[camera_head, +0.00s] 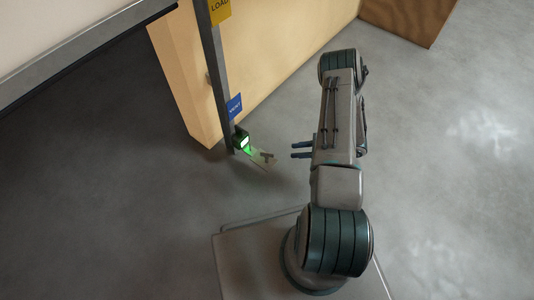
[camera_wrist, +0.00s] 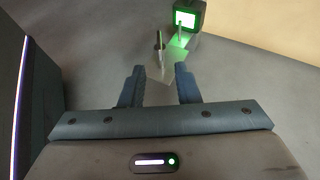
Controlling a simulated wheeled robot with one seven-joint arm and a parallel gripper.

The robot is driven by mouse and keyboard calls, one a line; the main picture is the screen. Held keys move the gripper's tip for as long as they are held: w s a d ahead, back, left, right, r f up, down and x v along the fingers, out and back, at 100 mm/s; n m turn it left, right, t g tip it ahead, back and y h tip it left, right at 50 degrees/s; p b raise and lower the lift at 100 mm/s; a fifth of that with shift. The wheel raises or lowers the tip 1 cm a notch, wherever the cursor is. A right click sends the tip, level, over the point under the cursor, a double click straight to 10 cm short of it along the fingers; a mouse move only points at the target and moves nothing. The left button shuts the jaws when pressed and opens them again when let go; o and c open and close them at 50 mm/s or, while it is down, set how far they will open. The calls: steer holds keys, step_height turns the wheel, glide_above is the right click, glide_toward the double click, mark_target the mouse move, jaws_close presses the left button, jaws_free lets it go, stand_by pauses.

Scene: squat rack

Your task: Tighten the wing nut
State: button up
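A small wing nut (camera_head: 267,155) sits at the foot of the grey post, beside a green glowing box (camera_head: 241,141). In the wrist view the wing nut (camera_wrist: 159,40) shows as a thin grey upright shape, just beyond my fingertips and roughly centred between them. A pale plate (camera_wrist: 154,75) lies below it, partly hidden by my fingers. My gripper (camera_head: 292,150) is to the right of the wing nut in the head view, with a gap between them. The nut's thread is too small to see.
The grey post (camera_head: 216,75) carries a yellow sign (camera_head: 219,10) and a blue sign (camera_head: 234,106). A beige panel (camera_head: 270,60) stands behind it. A dark panel with a bright strip (camera_wrist: 22,100) is at the left of the wrist view. Grey floor is clear at the right.

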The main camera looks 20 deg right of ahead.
mark_target(269, 154)
steer(key=b+x, duration=0.3)
steer(key=x, duration=0.8)
steer(key=shift+s+a+f+b, duration=0.1)
steer(key=shift+f+b, duration=0.1)
steer(key=shift+b, duration=0.2)
steer(key=shift+x, duration=0.8)
steer(key=shift+r, duration=0.1)
jaws_close()
